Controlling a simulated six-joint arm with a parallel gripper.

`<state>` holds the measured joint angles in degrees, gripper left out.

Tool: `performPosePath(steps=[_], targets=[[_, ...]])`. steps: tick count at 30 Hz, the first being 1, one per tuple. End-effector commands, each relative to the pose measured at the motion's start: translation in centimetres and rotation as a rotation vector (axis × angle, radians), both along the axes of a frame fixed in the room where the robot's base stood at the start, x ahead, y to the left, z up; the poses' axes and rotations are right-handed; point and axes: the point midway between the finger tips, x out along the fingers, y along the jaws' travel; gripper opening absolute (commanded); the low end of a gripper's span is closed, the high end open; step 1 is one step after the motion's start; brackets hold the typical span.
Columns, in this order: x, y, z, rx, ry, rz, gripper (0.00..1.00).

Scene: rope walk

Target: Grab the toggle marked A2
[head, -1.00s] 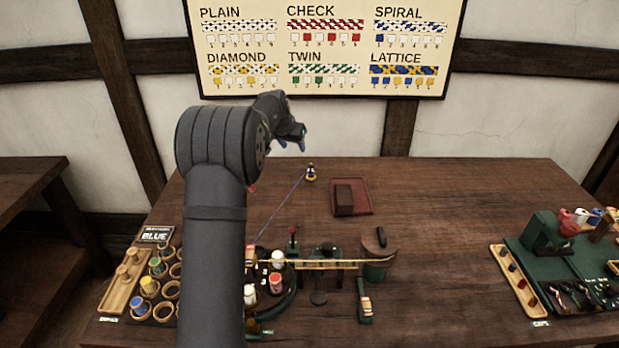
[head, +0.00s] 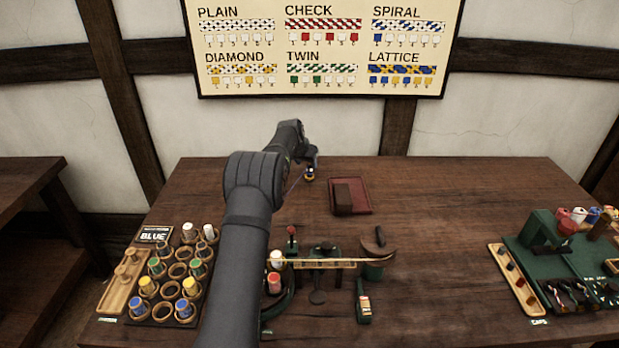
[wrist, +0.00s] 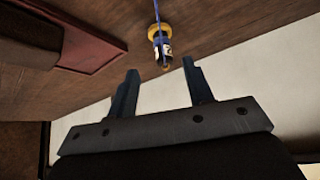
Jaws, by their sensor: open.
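A small toggle (head: 309,174) with gold, white and dark bands is at the far part of the table, left of the red tray. In the wrist view the toggle (wrist: 160,48) hangs on a blue cord (wrist: 156,10), just beyond and between the fingertips. Its white band has a dark mark that is too small to read. My gripper (wrist: 161,75) is open and empty, its two dark fingers apart. In the head view my gripper (head: 311,158) is at the toggle, partly hiding the cord; I cannot tell the exact gap.
A rack of bobbins (head: 163,315) is at front left, and a green stand with a yellow braid (head: 330,262) is in front. A green tool station (head: 570,265) is at right. The middle right table is clear.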

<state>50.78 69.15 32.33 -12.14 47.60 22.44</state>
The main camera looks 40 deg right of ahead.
Motion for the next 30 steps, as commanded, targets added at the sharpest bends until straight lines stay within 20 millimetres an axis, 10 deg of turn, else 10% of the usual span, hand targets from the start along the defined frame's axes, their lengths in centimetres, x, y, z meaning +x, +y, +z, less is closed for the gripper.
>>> performPosePath(steps=[30], targets=[[1.8, -3.4, -4.9, -0.001, -0.001, 0.001, 0.47]])
